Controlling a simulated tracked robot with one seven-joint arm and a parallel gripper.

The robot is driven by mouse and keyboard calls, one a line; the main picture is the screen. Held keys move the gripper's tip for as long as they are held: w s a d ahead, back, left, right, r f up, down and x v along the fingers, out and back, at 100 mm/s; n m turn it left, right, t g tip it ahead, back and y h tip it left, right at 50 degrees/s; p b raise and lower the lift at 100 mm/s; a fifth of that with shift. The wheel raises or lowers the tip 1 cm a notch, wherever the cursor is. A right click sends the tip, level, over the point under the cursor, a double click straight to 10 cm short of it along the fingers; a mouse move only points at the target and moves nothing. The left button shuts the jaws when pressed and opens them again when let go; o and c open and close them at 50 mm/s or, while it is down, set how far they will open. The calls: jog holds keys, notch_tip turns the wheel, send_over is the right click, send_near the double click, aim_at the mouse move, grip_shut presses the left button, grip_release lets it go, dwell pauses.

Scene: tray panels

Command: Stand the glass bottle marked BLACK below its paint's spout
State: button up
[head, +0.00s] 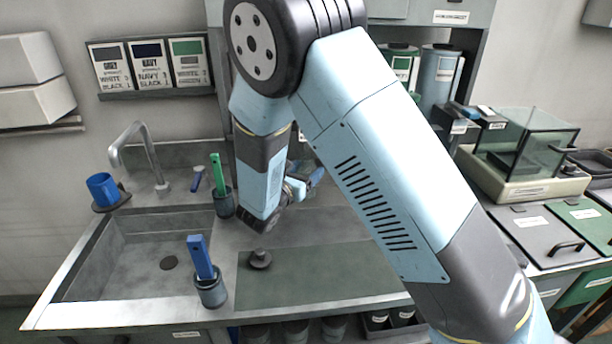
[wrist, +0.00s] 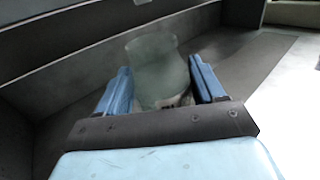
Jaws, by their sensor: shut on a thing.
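My gripper (wrist: 158,68) is shut on a clear glass bottle (wrist: 156,55), with one blue finger on each side of it. The bottle looks upright in the wrist view; no marking on it can be read. In the head view my gripper (head: 302,184) is above the counter near the back, partly behind my arm, and the bottle cannot be made out. Two paint canisters, one with a green label (head: 402,64) and one blue-grey (head: 440,72), stand at the back right.
A sink (head: 150,255) with a tap (head: 135,145) is at left. Pots with a green-handled (head: 216,168) and a blue-handled tool (head: 200,258) stand beside it. A dark stopper-like piece (head: 259,259) lies on the green mat (head: 320,285). A glass-walled box (head: 530,145) is at right.

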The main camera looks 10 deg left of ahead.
jog(key=shift+f, duration=0.65)
jog(key=o, duration=1.2)
jog(key=shift+v, duration=3.75)
